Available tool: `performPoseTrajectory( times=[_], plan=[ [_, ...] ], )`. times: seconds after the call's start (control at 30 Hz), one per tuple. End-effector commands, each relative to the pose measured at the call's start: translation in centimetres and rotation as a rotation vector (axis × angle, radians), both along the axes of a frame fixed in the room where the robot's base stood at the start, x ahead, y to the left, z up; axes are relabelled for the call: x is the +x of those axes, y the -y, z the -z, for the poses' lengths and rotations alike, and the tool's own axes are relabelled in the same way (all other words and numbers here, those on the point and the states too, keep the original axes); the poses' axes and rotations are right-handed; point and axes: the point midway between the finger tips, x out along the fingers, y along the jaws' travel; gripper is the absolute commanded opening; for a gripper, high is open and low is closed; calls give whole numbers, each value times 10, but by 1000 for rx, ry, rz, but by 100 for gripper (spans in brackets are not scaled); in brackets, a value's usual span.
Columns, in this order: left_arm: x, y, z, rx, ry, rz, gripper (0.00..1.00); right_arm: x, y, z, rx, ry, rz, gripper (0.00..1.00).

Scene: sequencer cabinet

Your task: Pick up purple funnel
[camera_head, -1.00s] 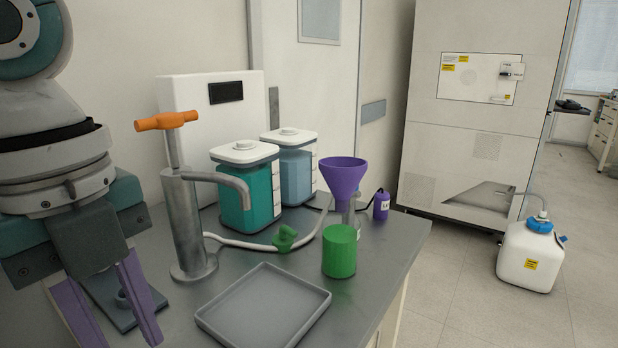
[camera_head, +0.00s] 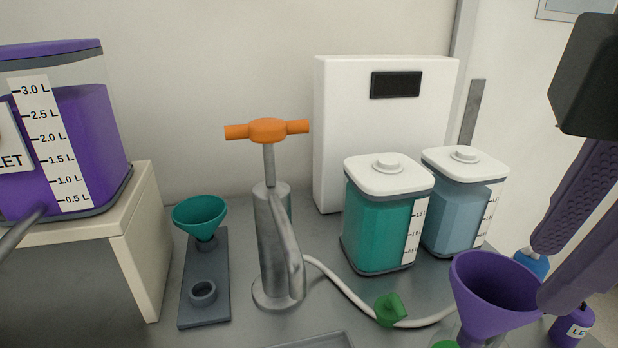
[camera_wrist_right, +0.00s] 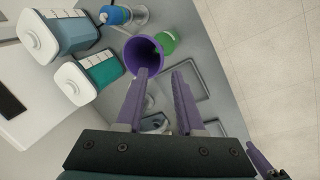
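The purple funnel (camera_head: 492,290) is at the lower right of the head view, its wide mouth facing up. Its lower part is cut off by the frame edge. In the right wrist view the funnel (camera_wrist_right: 143,54) sits at the tip of the left-hand finger. My right gripper (camera_head: 543,278) comes in from the right, its purple fingers close beside the funnel's rim. In the wrist view its fingers (camera_wrist_right: 162,73) are apart with nothing between them. Whether a finger touches the rim I cannot tell.
A teal funnel (camera_head: 200,212) stands in a grey holder. A metal pump (camera_head: 277,255) with an orange handle stands mid-counter. Teal (camera_head: 380,230) and blue (camera_head: 450,215) canisters stand behind the purple funnel. A green cylinder (camera_wrist_right: 166,42) and grey tray (camera_wrist_right: 207,75) are close by.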

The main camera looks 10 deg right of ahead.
Motion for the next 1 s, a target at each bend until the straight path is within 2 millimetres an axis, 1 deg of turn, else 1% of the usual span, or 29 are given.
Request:
performPoseTrajectory(
  times=[0.03,0.1,0.2,0.37,0.6,0.7,0.93,1.0],
  plan=[
    [0,0,7,0,0,-3,31,1,2,12,-2,-5,1,37],
    [0,0,11,0,0,-2,31,4,4,23,-3,-6,3,37],
    [0,0,13,0,0,0,31,7,5,34,0,-4,1,37],
    [0,0,15,0,0,2,31,12,6,46,0,-2,-1,37],
    [0,1,20,-1,-1,3,31,24,7,81,0,-2,-1,37],
    [0,1,21,0,-1,4,31,26,8,88,1,-1,-2,37],
    [0,1,21,-1,-1,5,31,27,8,88,2,0,-3,37],
    [0,1,21,-1,-1,5,31,27,8,88,2,0,-3,29]
  ],
)
